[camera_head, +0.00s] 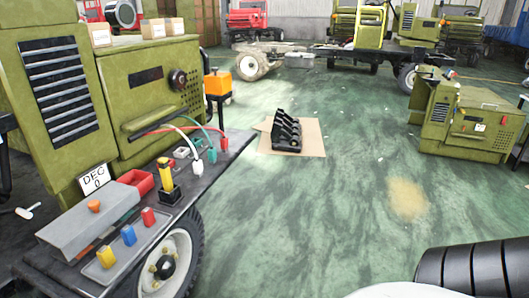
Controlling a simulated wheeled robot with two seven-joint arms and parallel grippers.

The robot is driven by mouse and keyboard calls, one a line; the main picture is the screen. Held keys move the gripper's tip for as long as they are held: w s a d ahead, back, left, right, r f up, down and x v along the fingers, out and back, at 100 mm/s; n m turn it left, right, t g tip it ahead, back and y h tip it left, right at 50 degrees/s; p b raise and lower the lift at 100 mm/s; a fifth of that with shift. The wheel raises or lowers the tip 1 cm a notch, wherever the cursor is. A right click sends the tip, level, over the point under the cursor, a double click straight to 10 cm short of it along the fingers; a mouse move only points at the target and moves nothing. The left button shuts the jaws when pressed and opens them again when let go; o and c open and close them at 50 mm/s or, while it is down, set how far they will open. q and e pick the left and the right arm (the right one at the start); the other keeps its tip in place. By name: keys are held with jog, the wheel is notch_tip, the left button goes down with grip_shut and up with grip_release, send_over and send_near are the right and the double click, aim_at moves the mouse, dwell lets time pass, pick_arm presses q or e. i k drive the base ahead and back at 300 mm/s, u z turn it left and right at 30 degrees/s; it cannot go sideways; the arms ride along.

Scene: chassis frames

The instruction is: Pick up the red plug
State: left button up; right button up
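A small red plug (224,144) stands near the right edge of the dark chassis deck, at the end of a red cable. A green plug (212,155) and a white plug (198,167) on cables stand beside it, nearer to me. A red block (148,216) also shows on the deck's front part, in a row with a blue block (129,235) and a yellow block (106,256). Neither of my grippers shows in the head view, so their state is hidden.
A yellow and black tool (166,180), a red bin (137,182) and a grey sloped box (90,218) crowd the deck (205,186). A green cabinet (150,85) rises behind. A black rack (286,132) stands on cardboard. The green floor is mostly open.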

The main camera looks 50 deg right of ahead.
aim_at(224, 143)
jog(key=z, duration=1.3)
